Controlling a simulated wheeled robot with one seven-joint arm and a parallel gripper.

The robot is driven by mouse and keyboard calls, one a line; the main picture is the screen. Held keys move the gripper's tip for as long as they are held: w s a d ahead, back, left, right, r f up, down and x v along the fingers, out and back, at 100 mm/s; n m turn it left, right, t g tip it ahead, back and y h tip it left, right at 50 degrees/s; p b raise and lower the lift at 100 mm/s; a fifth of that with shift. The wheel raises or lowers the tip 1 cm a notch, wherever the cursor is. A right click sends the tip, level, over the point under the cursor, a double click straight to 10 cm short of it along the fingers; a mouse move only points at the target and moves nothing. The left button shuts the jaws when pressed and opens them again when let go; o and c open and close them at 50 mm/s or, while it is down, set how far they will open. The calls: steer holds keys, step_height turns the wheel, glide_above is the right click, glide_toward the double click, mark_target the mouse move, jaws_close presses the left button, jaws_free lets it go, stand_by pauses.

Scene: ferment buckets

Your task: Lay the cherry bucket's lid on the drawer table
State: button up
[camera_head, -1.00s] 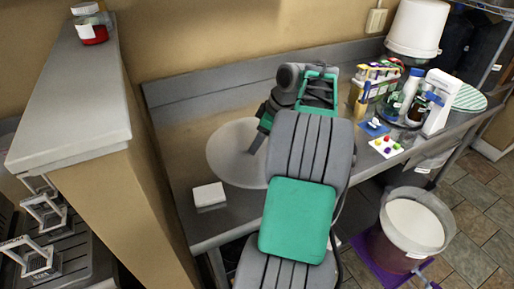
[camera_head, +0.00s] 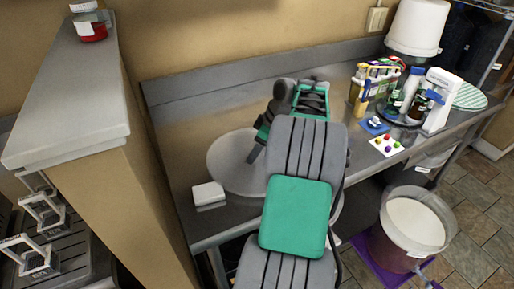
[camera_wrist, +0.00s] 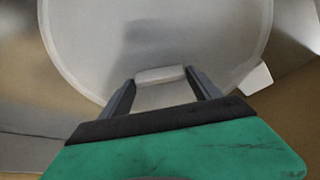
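The round, pale translucent lid (camera_head: 232,160) is at the left part of the metal table (camera_head: 185,130). It looks flat and on or very near the top; I cannot tell if it touches all round. It fills the upper wrist view (camera_wrist: 150,35). My gripper (camera_wrist: 160,76) is at the lid's near side, its two fingers at either end of a small white grip on the lid. The fingers appear to press on it. The bucket (camera_head: 385,248) at the lower right has dark reddish contents and a whitish surface on top. No lid shows on it.
A small white block (camera_head: 208,193) sits beside the lid's near left edge. Bottles (camera_head: 411,90), boxes and a small board with colored pieces (camera_head: 387,146) crowd the table's right part. A white upturned bucket (camera_head: 418,25) stands behind. A grey-topped wall (camera_head: 65,95) rises at the left.

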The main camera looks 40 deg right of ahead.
steer(key=o, duration=0.3)
steer(key=shift+o, duration=0.2)
steer(key=shift+r, duration=0.1)
steer(key=shift+r+p, duration=0.4)
steer(key=p+v, duration=0.2)
steer(key=v, duration=1)
steer(key=shift+s, duration=0.1)
